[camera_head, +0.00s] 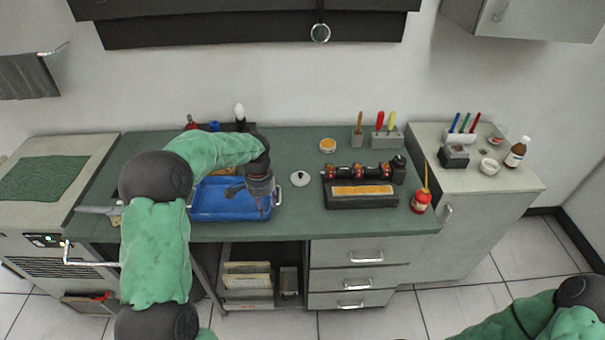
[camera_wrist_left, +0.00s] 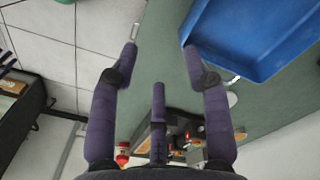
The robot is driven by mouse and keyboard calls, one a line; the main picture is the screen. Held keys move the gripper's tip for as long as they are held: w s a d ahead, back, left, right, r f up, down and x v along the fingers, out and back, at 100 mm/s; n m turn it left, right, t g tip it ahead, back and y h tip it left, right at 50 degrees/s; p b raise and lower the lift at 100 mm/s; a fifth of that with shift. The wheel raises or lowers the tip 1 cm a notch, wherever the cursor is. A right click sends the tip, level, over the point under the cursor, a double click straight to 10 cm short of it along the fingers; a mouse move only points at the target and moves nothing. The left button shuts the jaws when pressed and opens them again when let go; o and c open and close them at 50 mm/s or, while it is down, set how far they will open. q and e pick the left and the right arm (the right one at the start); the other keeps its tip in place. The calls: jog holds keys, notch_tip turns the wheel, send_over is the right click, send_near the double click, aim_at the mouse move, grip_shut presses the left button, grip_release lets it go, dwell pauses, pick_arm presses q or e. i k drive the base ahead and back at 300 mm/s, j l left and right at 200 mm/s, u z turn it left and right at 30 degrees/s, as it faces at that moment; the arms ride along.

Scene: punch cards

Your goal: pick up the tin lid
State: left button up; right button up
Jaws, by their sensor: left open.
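The tin lid looks to be the pale round disc with a small dark knob (camera_head: 300,178), lying flat on the green bench top just right of the blue tray. In the left wrist view a pale disc, probably the same lid (camera_wrist_left: 232,99), shows partly behind a finger. My left gripper (camera_head: 263,209) points down over the right end of the tray, left of the lid and apart from it. Its fingers (camera_wrist_left: 159,55) are spread and empty in the left wrist view. Only part of my right arm shows at the lower right; its gripper is out of view.
The blue tray (camera_head: 215,215) stands left of the lid. A black rack with a row of dark rollers (camera_head: 360,200) and a red bottle (camera_head: 421,202) stand to the right. An orange-topped tin (camera_head: 328,145) is behind. Bench (camera_head: 300,220) in front of the lid is clear.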

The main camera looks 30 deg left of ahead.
aim_at(300, 179)
jog(key=i, duration=0.9)
